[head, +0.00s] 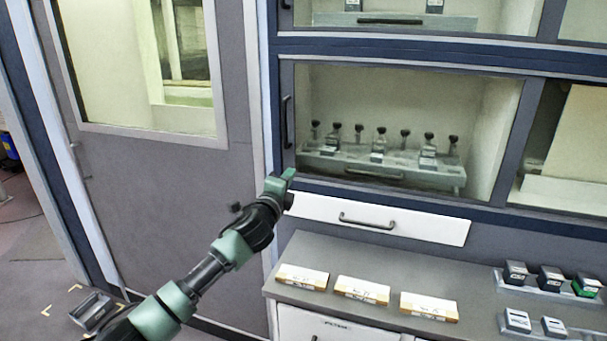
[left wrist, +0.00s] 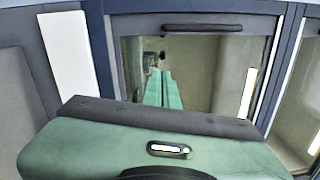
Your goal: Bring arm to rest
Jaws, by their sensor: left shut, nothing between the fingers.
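My left arm reaches in from the lower left in the head view. Its left gripper (head: 287,177) is raised in front of the cabinet, near the left end of the white drawer front. In the left wrist view the two green fingers (left wrist: 163,88) lie side by side, shut with nothing between them. They point toward a glazed cabinet door (left wrist: 200,65). My right gripper is not in view.
A grey counter (head: 380,265) holds several labelled blocks (head: 363,290) and, at right, dark-topped items (head: 515,272) on trays. Behind the glass is a rack (head: 385,170) of knobbed pieces. A white drawer (head: 420,224) is closed. A grey door (head: 165,190) stands at left.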

